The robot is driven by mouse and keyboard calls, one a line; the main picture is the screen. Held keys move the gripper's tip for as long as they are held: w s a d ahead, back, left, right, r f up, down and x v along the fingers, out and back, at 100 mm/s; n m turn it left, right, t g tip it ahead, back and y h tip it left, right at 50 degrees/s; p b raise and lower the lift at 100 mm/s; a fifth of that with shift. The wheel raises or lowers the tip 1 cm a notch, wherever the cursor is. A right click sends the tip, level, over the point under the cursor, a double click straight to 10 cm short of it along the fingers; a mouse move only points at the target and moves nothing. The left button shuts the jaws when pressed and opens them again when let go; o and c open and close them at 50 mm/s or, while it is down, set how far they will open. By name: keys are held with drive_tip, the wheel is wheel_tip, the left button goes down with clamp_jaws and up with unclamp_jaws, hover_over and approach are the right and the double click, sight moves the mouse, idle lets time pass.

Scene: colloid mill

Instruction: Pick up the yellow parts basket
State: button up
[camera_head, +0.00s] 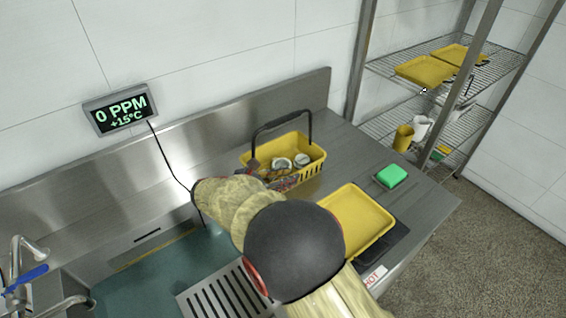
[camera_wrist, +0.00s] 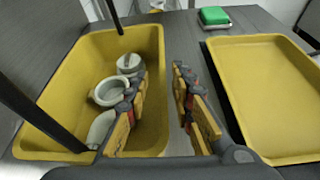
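The yellow parts basket (camera_head: 314,166) stands upright on the steel counter, its black handle (camera_head: 283,121) raised. Several pale round parts lie inside it; one is a white ring-shaped part (camera_wrist: 111,91). The basket fills the left half of the wrist view (camera_wrist: 140,42). My gripper (camera_wrist: 160,78) is open. Its left finger is over the inside of the basket and its right finger is over the gap outside. The basket's right wall lies between them in the picture; I cannot tell whether either finger touches it. In the head view my arm hides the basket's near left corner.
A yellow tray (camera_head: 358,222) lies close to the right of the basket, also seen in the wrist view (camera_wrist: 262,90). A green sponge-like block (camera_head: 391,176) sits behind it. A wire shelf (camera_head: 497,68) stands at the right. A gas display (camera_head: 121,109) is at the wall.

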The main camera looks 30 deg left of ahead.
drive_tip(key=b+x, duration=0.1)
drive_tip(key=x, duration=0.3)
drive_tip(key=shift+w+f, duration=0.1)
drive_tip(key=shift+c, duration=1.2)
drive_tip(key=c, duration=0.4)
